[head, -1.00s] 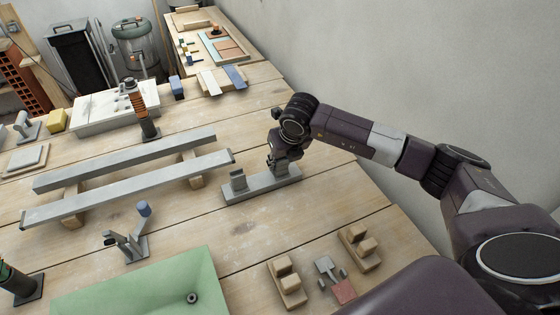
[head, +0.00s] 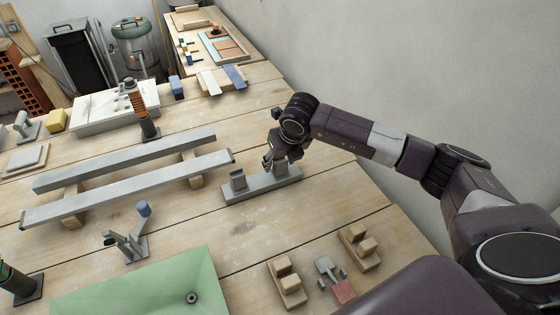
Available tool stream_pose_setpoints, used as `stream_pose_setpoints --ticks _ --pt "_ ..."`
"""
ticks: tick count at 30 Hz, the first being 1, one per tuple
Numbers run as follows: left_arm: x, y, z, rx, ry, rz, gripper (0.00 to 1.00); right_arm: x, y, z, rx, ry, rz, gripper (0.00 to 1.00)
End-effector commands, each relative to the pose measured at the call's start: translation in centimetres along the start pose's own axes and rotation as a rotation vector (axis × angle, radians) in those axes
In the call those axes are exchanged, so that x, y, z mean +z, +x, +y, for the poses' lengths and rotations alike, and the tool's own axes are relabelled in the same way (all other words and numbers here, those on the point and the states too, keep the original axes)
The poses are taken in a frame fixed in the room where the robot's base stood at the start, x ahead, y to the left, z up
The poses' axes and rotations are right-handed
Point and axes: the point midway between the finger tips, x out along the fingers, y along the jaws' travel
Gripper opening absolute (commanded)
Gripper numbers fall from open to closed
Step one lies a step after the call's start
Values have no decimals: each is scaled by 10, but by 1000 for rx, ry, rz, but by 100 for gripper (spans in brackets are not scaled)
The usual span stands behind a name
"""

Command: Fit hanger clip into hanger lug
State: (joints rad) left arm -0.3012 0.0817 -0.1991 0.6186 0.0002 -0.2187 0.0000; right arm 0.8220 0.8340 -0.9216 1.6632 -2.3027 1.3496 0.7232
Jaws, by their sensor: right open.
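A grey base plate (head: 258,191) lies on the wooden bench with two upright grey pieces on it. The left upright piece (head: 238,179) stands clear of my gripper. The right upright piece (head: 281,170) stands directly by my fingers. I cannot tell clearly which grey piece is the hanger clip and which is the hanger lug, or whether they are seated together. My right gripper (head: 274,164) is open, pointing down at the right upright piece; whether it touches it is too small to tell. My left gripper is not in view.
Two long grey rails (head: 140,186) rest on wooden blocks left of the plate. Bare bench lies between the plate and these blocks.

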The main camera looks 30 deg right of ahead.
Motion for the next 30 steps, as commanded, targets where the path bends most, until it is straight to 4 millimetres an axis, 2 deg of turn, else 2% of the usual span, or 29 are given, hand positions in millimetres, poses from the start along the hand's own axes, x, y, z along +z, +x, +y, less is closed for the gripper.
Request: stream_pose_setpoints --ticks 5,12,18,23,30 --pt "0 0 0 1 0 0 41 2 -21 -1 0 -1 -4 48" --pt "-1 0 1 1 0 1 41 2 -73 -1 0 -1 -5 48" --pt "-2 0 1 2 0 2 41 1 -106 0 0 0 -3 48" --pt "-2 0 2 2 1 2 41 0 -118 0 0 0 -1 48" --pt "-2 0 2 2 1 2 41 0 -119 0 0 0 0 48"
